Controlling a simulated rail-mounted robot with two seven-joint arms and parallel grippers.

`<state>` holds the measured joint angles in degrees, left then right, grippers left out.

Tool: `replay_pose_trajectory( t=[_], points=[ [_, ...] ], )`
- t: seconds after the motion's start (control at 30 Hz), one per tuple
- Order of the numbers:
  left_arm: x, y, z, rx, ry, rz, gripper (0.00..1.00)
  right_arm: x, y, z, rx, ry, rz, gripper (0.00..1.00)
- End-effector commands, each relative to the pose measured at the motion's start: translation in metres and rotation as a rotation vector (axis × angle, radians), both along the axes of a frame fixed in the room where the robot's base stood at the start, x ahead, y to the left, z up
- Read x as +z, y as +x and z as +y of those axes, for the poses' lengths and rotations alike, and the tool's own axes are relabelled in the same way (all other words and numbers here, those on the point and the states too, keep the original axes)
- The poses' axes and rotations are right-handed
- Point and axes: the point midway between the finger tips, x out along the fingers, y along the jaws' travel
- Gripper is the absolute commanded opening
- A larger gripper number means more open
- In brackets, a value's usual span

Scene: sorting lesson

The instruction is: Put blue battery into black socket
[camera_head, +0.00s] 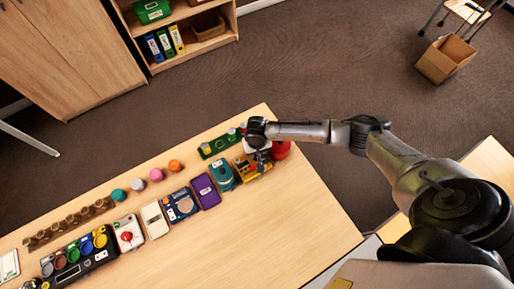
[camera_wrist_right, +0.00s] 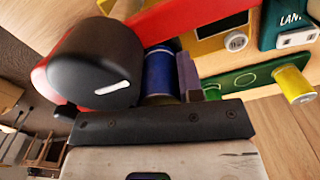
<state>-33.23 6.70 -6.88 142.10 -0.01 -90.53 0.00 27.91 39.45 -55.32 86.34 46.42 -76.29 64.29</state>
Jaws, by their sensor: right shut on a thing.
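The blue battery (camera_wrist_right: 160,72) is a blue cylinder in the right wrist view, between the jaws of my right gripper (camera_wrist_right: 165,90). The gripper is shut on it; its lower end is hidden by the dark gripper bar. In the head view my right gripper (camera_head: 262,158) is over the right end of the row of devices, by a red-and-yellow device (camera_head: 247,172), and the battery cannot be made out. I cannot clearly pick out the black socket in either view. My left gripper is not in view.
A green holder (camera_head: 217,144) lies behind the devices; the wrist view shows it (camera_wrist_right: 262,72) with a yellow battery (camera_wrist_right: 293,84). A red object (camera_head: 281,150) is right of the gripper. A teal device (camera_head: 222,175) and purple device (camera_head: 205,191) stand left. The front tabletop is clear.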

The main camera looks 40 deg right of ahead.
Motion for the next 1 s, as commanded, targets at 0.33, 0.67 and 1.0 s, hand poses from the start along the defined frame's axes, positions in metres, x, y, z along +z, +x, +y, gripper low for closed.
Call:
replay_pose_trajectory(
  t=[0.33,0.67,1.0],
  points=[
    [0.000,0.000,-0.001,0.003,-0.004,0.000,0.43,0.000,0.000,0.000,0.000,0.000,-0.001,0.08],
    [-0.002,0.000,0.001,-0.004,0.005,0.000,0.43,-0.005,0.000,0.000,0.000,0.001,0.000,0.08],
    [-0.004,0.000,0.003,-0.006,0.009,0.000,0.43,-0.011,0.001,0.000,-0.001,0.001,0.000,0.08]
  ],
)
